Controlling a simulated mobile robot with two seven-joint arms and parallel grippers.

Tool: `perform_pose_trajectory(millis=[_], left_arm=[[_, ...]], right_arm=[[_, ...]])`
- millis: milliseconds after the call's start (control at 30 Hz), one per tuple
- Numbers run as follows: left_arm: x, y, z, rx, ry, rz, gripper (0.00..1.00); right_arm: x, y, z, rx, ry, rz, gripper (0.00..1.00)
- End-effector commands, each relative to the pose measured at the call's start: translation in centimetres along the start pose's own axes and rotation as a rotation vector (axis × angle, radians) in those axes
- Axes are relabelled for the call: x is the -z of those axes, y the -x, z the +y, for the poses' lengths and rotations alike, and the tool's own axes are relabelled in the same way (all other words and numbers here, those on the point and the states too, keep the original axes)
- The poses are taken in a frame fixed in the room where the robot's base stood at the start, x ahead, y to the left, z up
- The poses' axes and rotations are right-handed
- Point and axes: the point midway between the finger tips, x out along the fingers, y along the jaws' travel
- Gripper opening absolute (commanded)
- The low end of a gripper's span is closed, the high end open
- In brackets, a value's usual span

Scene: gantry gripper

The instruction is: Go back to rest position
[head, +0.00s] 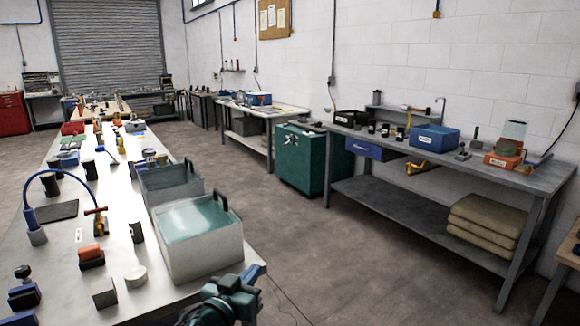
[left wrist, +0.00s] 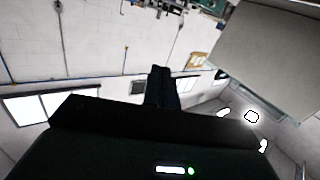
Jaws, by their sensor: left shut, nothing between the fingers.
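My left gripper (head: 236,300) shows at the bottom of the head view, a dark and teal shape cut off by the lower edge, by the near right corner of the long light workbench (head: 75,243). In the left wrist view my left gripper's dark fingers (left wrist: 161,75) are together with nothing between them. Behind them are white wall, windows and ceiling lights, so this view is strongly tilted. I cannot tell the exact gap between the gripper and the bench edge. My right gripper is in neither view.
A bin with teal liquid (head: 200,250) and a grey bin (head: 172,186) stand on the bench's right side, near my left gripper. A blue hose arch (head: 62,174) and small tools fill the left. Open floor (head: 340,262) separates the bench from a grey wall table (head: 447,177) and green cabinet (head: 299,160).

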Motion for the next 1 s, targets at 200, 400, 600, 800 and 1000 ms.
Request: perform_pose_trajectory(millis=[200,400,600,800,1000], left_arm=[[-8.2,10.9,-0.9,0.251,0.064,-0.368,0.00],[-13.1,21.9,-1.0,0.327,0.067,-0.729,0.00],[-14.8,29.5,-0.3,0.316,0.061,-0.963,0.00],[-15.4,35.6,0.6,0.278,0.056,-1.144,0.00],[-16.5,36.7,1.0,0.245,0.043,-1.162,0.00]], right_arm=[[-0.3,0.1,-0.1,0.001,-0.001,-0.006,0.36],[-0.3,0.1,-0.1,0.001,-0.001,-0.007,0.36],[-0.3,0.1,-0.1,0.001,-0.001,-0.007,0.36],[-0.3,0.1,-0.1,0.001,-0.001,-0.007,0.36],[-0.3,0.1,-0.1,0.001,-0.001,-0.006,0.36]])
